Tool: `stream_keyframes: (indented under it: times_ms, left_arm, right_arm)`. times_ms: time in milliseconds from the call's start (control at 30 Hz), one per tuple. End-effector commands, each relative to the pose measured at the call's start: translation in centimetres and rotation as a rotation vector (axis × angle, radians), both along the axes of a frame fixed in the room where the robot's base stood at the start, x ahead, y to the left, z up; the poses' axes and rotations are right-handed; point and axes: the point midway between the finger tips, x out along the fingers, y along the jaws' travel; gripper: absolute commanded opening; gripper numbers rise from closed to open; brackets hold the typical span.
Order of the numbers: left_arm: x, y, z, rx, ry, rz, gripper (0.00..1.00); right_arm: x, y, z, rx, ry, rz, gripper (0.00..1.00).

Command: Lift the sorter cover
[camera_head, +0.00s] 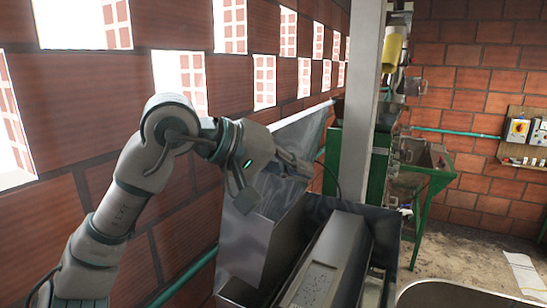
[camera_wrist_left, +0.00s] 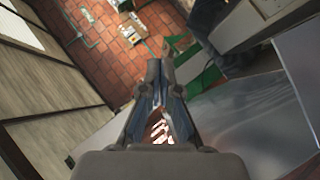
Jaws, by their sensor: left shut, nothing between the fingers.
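A thin, shiny metal panel (camera_head: 303,128), which looks like the sorter cover, stands tilted up near the brick wall, behind my left gripper. The sorter's metal housing (camera_head: 252,238) is below it, with a long grey box-like part (camera_head: 325,262) to its right. My left gripper (camera_head: 300,167) is shut and empty, in front of the panel and above the housing. I cannot tell whether it touches the panel. In the left wrist view the closed fingers (camera_wrist_left: 161,68) point toward the floor area, with a grey metal sheet (camera_wrist_left: 300,75) to their right. My right gripper is not in view.
A grey post (camera_head: 361,105) stands just right of the panel. Green-framed machinery (camera_head: 381,165) is behind it. A metal basin rim (camera_head: 455,290) is at the lower right. The brick wall (camera_head: 95,80) is close on the left; open floor (camera_head: 475,240) shows at right.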

Motion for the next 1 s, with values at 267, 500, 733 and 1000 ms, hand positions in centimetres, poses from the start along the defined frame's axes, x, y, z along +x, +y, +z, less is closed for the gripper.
stream_keyframes:
  times_ms: [267, 500, 733, 1000]
  left_arm:
    - [-1.1, -2.8, -2.3, 0.002, -0.003, -0.002, 0.00]
    - [-1.2, -3.2, -2.7, -0.002, 0.000, -0.001, 0.00]
    - [-1.1, -3.1, -2.7, -0.002, 0.000, -0.001, 0.00]
    - [-1.2, -3.2, -2.7, 0.000, 0.000, -0.002, 0.00]
  right_arm:
    - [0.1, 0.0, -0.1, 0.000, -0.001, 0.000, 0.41]
    - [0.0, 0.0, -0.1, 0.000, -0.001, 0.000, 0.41]
    - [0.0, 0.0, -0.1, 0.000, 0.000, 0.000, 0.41]
    - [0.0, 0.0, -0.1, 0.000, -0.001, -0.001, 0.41]
